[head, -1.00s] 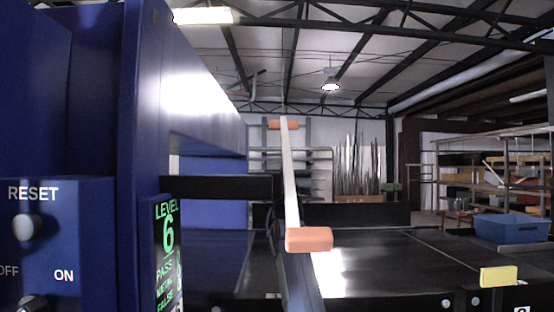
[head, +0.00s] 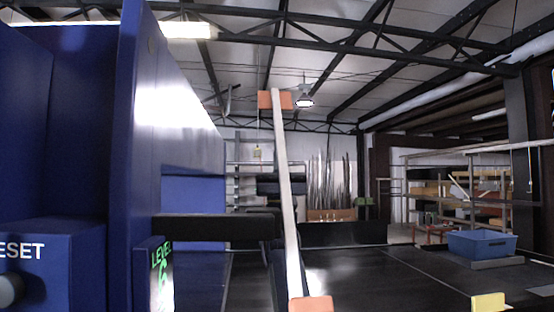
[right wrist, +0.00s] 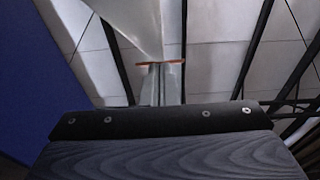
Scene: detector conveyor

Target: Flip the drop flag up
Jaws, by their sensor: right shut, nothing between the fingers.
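The flag is a long pale bar (head: 282,170) with an orange block (head: 310,304) at its near lower end. Another orange piece (head: 268,99) shows at its upper end. The bar rises steeply in the head view, tilted a little left at the top. My right gripper (head: 281,180) appears as a dark shape behind the bar's middle, partly hidden by it. It is shut and holds nothing; contact with the bar cannot be told. In the right wrist view, a pale tapering shape and a thin orange edge stand above the dark gripper body. My left gripper is out of view.
The blue detector housing (head: 175,100) fills the left, with a control box (head: 60,260) and a green-lettered display (head: 162,275). A blue bin (head: 482,243) and a yellow block (head: 488,301) are at right. The dark conveyor surface is mostly clear.

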